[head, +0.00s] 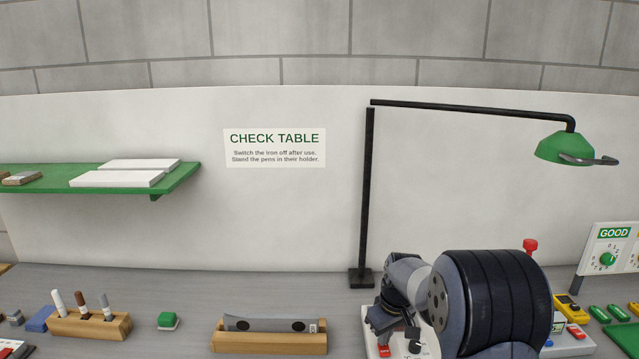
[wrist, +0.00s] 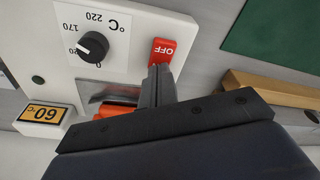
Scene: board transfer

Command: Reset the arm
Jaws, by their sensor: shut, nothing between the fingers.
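My gripper (wrist: 159,68) is shut and empty. In the wrist view its fingertips are right at the edge of a red switch marked OFF (wrist: 165,50), on the white panel of a heating station (wrist: 125,42). I cannot tell if they touch it. A black knob (wrist: 92,46) with a temperature scale and an amber display (wrist: 45,115) sit beside it, seen upside down. In the head view my arm reaches down over the white station (head: 370,335) at the lower right, and its dark links hide much of that station.
A black lamp post (head: 366,200) with a green shade (head: 564,147) stands behind my arm. A wooden holder (head: 268,341) with a grey tool is left of it. A pen block (head: 88,324) and green shelf (head: 178,187) are farther left. A yellow meter (head: 570,308) is right.

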